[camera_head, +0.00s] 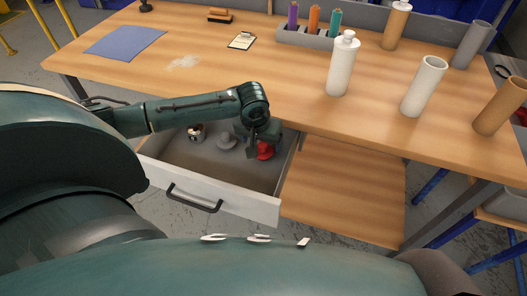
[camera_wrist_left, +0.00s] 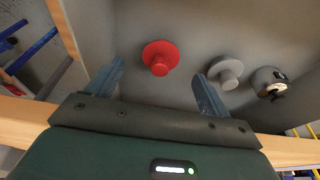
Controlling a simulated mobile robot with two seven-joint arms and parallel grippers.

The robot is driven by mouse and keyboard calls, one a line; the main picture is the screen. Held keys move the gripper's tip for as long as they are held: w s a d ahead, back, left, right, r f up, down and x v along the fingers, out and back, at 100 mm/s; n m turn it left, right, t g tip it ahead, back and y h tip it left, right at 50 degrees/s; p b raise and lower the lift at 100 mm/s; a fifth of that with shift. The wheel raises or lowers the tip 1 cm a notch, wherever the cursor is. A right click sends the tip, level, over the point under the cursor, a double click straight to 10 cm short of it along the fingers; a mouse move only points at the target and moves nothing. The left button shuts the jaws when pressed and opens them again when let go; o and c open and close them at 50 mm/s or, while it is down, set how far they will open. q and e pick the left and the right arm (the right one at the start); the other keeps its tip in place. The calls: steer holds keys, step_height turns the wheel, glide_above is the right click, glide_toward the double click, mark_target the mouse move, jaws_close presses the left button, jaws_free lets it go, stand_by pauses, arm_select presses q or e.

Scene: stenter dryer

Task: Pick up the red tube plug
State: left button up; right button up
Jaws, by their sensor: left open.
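The red tube plug (camera_head: 265,150) lies in the open drawer (camera_head: 232,206), near its right wall. My left gripper (camera_head: 256,150) is over the drawer, close to the red plug. In the left wrist view the red plug (camera_wrist_left: 160,57) shows beyond and between the two open fingers of my left gripper (camera_wrist_left: 160,85), with nothing held. A grey plug (camera_head: 227,142) lies to the left of the red one; in the wrist view it (camera_wrist_left: 227,72) is by the right fingertip. My right gripper is not in view.
A small white and dark round object (camera_head: 196,132) lies in the drawer, left of the grey plug. The tabletop (camera_head: 290,90) overhangs the drawer's back. Bottles and tubes stand on the table, with a white bottle (camera_head: 342,65) nearest the arm.

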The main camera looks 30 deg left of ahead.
mark_target(262, 146)
arm_select(q)
steer(key=x, duration=0.5)
steer(key=shift+w+a+f, duration=0.2)
steer(key=shift+w+f, duration=0.1)
steer(key=shift+w, duration=0.1)
steer(key=c, duration=1.1)
steer(key=shift+a+r, duration=0.1)
steer(key=shift+r, duration=0.05)
